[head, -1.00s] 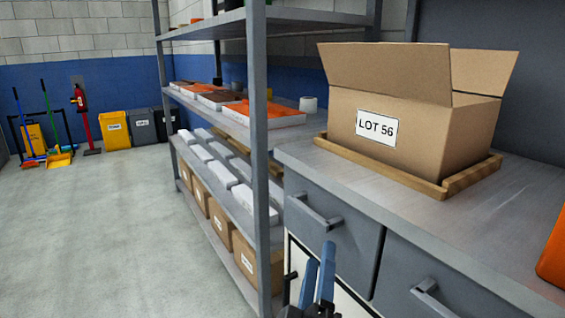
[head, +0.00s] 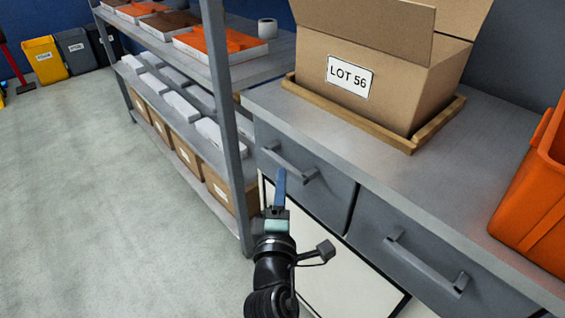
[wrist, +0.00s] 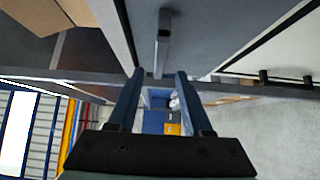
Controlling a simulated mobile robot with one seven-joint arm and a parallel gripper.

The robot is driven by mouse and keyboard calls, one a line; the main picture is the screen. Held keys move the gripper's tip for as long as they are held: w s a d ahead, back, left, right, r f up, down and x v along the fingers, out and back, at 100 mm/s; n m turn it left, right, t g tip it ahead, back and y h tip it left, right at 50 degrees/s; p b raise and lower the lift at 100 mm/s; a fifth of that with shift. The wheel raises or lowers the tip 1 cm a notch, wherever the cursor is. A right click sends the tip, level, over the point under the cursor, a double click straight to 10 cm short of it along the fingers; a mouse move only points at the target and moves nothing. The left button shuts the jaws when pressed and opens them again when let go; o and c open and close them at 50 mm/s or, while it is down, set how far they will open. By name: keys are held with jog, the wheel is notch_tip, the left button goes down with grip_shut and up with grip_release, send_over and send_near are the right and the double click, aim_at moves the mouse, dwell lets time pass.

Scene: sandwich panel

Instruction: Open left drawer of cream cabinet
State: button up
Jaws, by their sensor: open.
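The left drawer (head: 325,205) is a grey front under the counter, shut flush as far as I can see. Its grey bar handle (head: 302,170) shows in the head view, and in the wrist view the handle (wrist: 163,42) stands out from the drawer front (wrist: 205,30). My gripper (head: 280,178) is beside the handle's left part in the head view. In the wrist view my gripper (wrist: 159,74) has its two blue fingers apart, with the handle's end seen between and beyond the tips. I cannot tell whether they touch it. The cabinet's cream front (head: 340,270) lies below.
A second grey drawer (head: 410,235) with a bar handle is to the right. On the counter (head: 400,170) a box marked LOT 56 (head: 385,80) stands on a wooden tray (head: 432,132), beside an orange bin (head: 535,190). A shelf post (head: 225,110) stands close left. Floor at left is free.

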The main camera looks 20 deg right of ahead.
aim_at(283, 162)
jog(key=b+x, duration=0.1)
jog(key=x, duration=0.6)
jog(key=shift+w, duration=0.1)
grip_shut()
dwell(1.3)
